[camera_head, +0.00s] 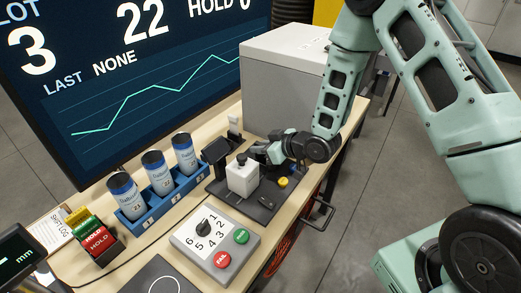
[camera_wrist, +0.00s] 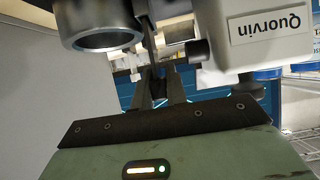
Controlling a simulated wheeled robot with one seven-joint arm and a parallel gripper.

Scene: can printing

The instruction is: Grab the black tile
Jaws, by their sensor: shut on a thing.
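My gripper (camera_head: 256,152) reaches in from the right, behind the white unit with a black knob (camera_head: 242,177) on the dark base plate. In the wrist view its two fingers (camera_wrist: 159,82) are closed on a small dark piece, which looks like the black tile (camera_wrist: 158,72). Only a little of the tile shows between the fingers, and I cannot make it out in the head view. The white unit, marked Quorvin, fills the upper right of the wrist view close to the fingers. A metal cylinder (camera_wrist: 100,30) hangs at the upper left.
A large grey box (camera_head: 285,75) stands behind my gripper. A yellow button (camera_head: 282,182) is on the base plate's right. A blue rack (camera_head: 150,209) with three cans stands left, a dial panel (camera_head: 185,238) in front. Coloured HOLD blocks (camera_head: 97,240) sit at far left.

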